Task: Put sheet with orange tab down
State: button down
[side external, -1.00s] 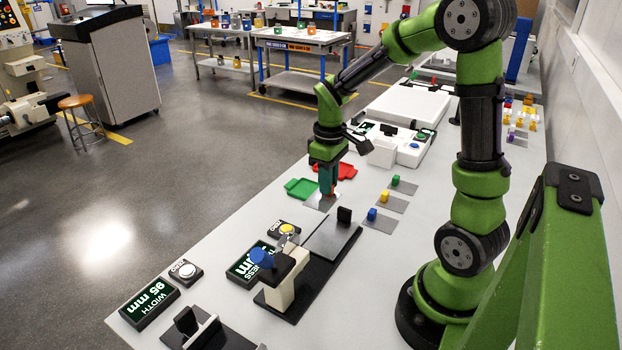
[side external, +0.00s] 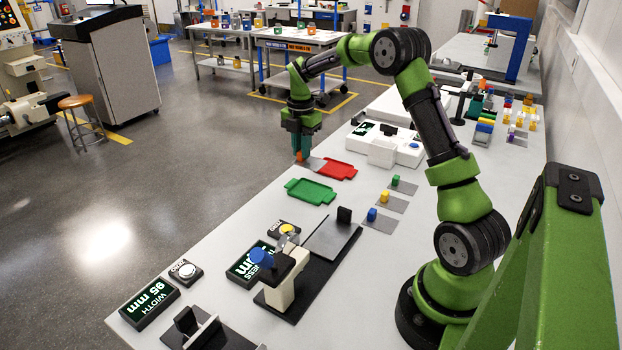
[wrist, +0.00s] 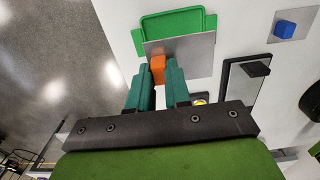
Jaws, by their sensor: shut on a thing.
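My gripper (side external: 302,153) is shut on the orange tab (wrist: 158,68) of a thin grey sheet (wrist: 196,54). In the side external view the sheet (side external: 316,164) is partly visible beside the left end of the red tray (side external: 338,169). I cannot tell whether it touches the table. In the wrist view the sheet extends ahead and to the right of the fingers, and hides part of the green tray (wrist: 172,20). The green tray (side external: 311,191) lies on the table nearer the camera in the side external view, with a bare inside.
Grey sheets with green (side external: 396,181), yellow (side external: 386,196) and blue (side external: 371,215) tabs lie to the right. A thickness gauge (side external: 280,280) and a black-based measuring plate (side external: 330,238) stand nearer the camera. A white device (side external: 382,153) stands beyond the red tray. The table's left edge is close to my gripper.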

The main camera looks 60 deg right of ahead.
notch_tip(320, 180, down, 9)
jog(key=shift+f, duration=0.15)
jog(key=shift+f, duration=0.15)
jog(key=c, duration=1.1)
grip_release()
